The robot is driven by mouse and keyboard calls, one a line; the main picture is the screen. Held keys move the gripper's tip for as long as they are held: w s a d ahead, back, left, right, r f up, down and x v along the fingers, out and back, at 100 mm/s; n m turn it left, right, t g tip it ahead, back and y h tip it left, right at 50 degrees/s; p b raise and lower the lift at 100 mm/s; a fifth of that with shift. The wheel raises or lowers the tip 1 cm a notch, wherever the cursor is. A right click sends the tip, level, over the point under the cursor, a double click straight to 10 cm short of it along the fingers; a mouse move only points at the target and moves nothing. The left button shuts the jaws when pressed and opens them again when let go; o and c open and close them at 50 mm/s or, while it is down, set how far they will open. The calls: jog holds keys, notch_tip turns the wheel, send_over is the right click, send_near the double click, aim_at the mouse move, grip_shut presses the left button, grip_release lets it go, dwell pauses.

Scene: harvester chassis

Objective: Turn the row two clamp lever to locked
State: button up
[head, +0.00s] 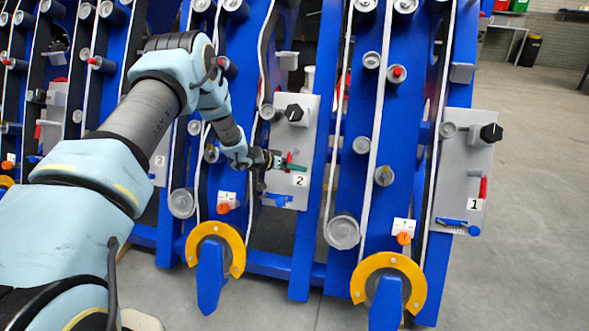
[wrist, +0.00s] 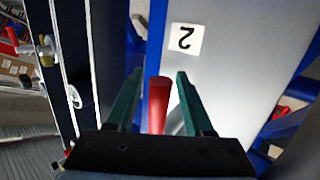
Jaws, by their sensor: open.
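The row two panel (head: 306,118) is a grey plate marked "2", with a black knob (head: 293,112) at the top. A red lever (head: 290,157) shows on it just above the label, partly hidden by my gripper (head: 288,165). In the wrist view the red lever (wrist: 158,103) stands between the two green fingers of my gripper (wrist: 160,73). The fingers are open, with a visible gap on each side of it. The label "2" (wrist: 185,38) appears upside down beyond the fingertips. A blue handle (head: 277,199) sits low on the panel.
The row one panel (head: 468,150) at right carries its own red lever (head: 483,188) and blue handle (head: 458,222). Yellow arc guides (head: 238,248) stand low in front. Blue frame plates with rollers flank the panel closely. Open floor (head: 540,200) lies at right.

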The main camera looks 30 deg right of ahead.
jog(key=shift+r, duration=0.1)
jog(key=v, duration=1)
jog(key=shift+a+p, duration=0.35)
jog(key=shift+p, duration=0.1)
jog(key=shift+r, duration=0.15)
jog(key=w+a+r+n+t+y, duration=0.35)
jog(key=w+a+r, duration=0.2)
jog(key=a, duration=0.55)
jog(key=s+a+r+n+t+y, duration=0.1)
jog(key=s+a+r+n+y, duration=0.15)
jog(key=a, duration=0.55)
jog(key=s+a+r+n+t+y, duration=0.1)
jog(key=s+a+r+y, duration=0.15)
jog(key=a, duration=0.55)
jog(key=s+a+r+n+g+y, duration=0.25)
jog(key=s+a, duration=0.35)
jog(key=s, duration=0.4)
jog(key=s+a+r+n+g+y, duration=0.1)
jog(key=s+a+n+g, duration=0.15)
jog(key=s+a, duration=0.65)
notch_tip(320, 180, up, 19)
jog(key=s+d+p, duration=0.2)
jog(key=p, duration=1.7)
jog(key=shift+s+m, duration=0.2)
jog(key=shift+m, duration=0.2)
